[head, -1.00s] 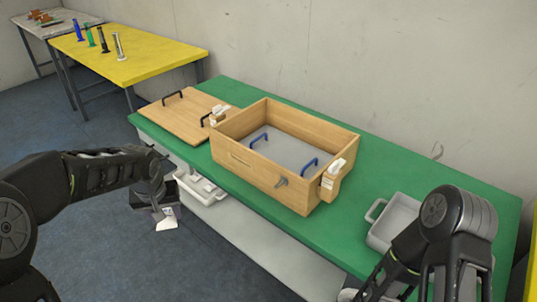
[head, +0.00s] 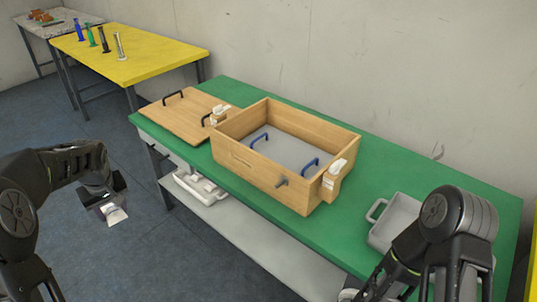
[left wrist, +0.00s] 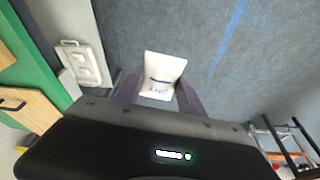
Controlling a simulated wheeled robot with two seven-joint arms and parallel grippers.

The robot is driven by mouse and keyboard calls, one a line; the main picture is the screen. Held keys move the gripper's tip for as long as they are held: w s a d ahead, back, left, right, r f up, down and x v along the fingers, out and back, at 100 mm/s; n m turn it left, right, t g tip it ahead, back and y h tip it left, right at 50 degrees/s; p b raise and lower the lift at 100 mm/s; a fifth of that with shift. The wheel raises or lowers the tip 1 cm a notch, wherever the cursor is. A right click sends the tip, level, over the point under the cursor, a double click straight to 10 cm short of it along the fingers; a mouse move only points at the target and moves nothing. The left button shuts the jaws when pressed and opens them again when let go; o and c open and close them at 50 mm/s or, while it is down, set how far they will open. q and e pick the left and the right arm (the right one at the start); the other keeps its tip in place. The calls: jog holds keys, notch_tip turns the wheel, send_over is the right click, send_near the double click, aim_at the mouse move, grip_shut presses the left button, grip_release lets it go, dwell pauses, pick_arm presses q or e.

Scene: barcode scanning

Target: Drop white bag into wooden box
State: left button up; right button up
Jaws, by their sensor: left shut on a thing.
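The white bag (left wrist: 160,75) is pinched between the fingers of my left gripper (left wrist: 157,95) in the left wrist view. In the head view my left gripper (head: 106,202) holds the white bag (head: 114,216) above the floor, left of and clear of the green table. The wooden box (head: 262,181) stands open on the green table, with a grey inner panel and two blue handles in it. My right arm comes in at the lower right of the head view; its gripper's fingertips cannot be made out.
The wooden lid (head: 180,112) lies left of the box on the green table (head: 235,213). A grey tray (head: 395,222) sits at the right. A white tray with items (head: 200,189) is on the shelf below. A yellow table (head: 150,58) stands at the back left.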

pick_arm(q)
jog(key=s+d+m+h, duration=0.2)
jog(key=d+m, duration=0.6)
jog(key=d, duration=1.5)
jog(key=shift+s+r+t, duration=0.2)
jog(key=shift+s+t, duration=0.2)
jog(key=shift+s, duration=0.5)
jog(key=shift+d, duration=0.1)
